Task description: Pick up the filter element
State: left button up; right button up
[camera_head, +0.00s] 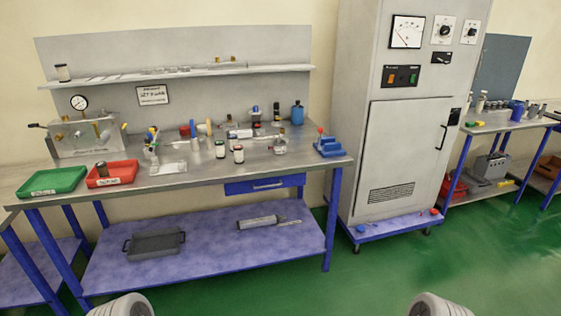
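I cannot tell for sure which thing is the filter element. A small dark cylinder (101,168) stands in the red tray (120,180) on the left of the workbench (200,182). Small parts lie crowded along the middle of the bench, among them white jars with dark lids (220,149) and a clear vessel (280,146); they are too small to tell apart well. Rounded light grey parts of my two arms show at the bottom edge, far in front of the bench. Neither gripper is in view.
A green tray (52,181) sits left of the red one, near a gauge box (85,136). A blue fixture (328,147) stands at the bench's right end. A tall grey cabinet (408,130) stands right of the bench. The green floor (400,275) in front is clear.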

aim_at(219, 145)
jog(key=u, duration=0.65)
jog(key=i, duration=0.6)
jog(key=u, duration=0.7)
jog(key=i, duration=0.8)
jog(key=z, duration=0.85)
jog(key=i, duration=0.45)
jog(key=z, duration=0.5)
